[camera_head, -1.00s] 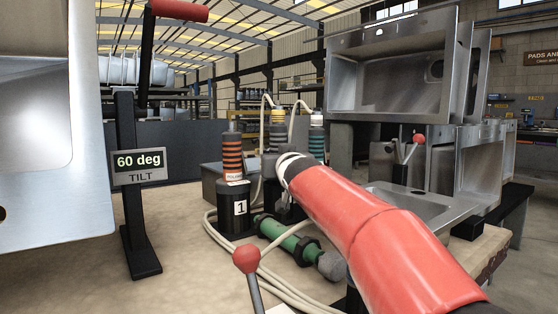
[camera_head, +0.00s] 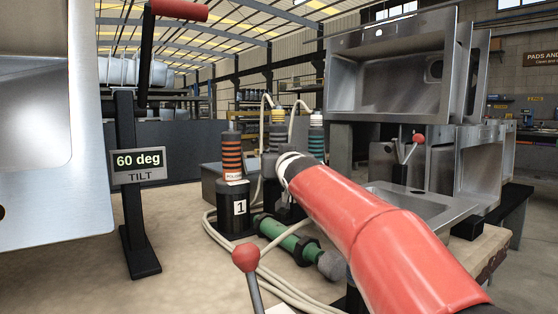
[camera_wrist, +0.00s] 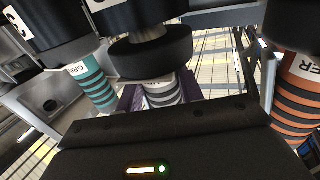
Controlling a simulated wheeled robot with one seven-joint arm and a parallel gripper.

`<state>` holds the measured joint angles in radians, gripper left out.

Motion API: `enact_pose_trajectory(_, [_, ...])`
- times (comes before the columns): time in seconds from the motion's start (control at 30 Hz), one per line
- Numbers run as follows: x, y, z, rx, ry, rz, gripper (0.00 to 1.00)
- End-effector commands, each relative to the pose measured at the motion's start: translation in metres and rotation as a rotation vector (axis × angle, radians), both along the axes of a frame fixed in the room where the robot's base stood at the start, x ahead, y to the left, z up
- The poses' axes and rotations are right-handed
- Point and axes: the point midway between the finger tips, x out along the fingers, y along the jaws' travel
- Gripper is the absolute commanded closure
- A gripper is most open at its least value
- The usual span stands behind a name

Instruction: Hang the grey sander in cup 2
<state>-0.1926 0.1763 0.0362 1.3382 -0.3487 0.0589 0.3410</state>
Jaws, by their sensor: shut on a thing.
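The grey sander (camera_wrist: 163,92) is upright between the purple fingers of my gripper (camera_wrist: 160,97) in the wrist view, with its wide black collar toward the black cup 2 (camera_wrist: 115,18). In the head view the sander's striped body (camera_head: 278,140) shows behind the end of my red arm. Cup 1 (camera_head: 233,222) is black and holds an orange-striped polisher (camera_head: 232,158).
A teal-striped tool (camera_head: 316,140) stands on the right of the sander. A green tool (camera_head: 290,238) and pale hoses lie on the bench near cup 1. A red-knobbed lever (camera_head: 246,258) rises in front. Steel sinks (camera_head: 390,75) flank the right, a tilt sign (camera_head: 138,165) the left.

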Motion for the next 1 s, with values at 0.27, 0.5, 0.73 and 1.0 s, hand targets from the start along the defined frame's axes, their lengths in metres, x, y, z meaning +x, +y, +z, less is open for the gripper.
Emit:
enact_pose_trajectory(0.27, [-0.001, 0.0, -0.002, 0.001, -0.006, 0.001, 0.99])
enact_pose_trajectory(0.5, [-0.001, 0.0, -0.01, 0.002, -0.006, 0.001, 0.99])
enact_pose_trajectory(0.73, [-0.001, 0.0, -0.009, 0.002, -0.007, 0.001, 0.99])
enact_pose_trajectory(1.0, [-0.001, 0.0, -0.01, 0.002, -0.003, 0.001, 0.38])
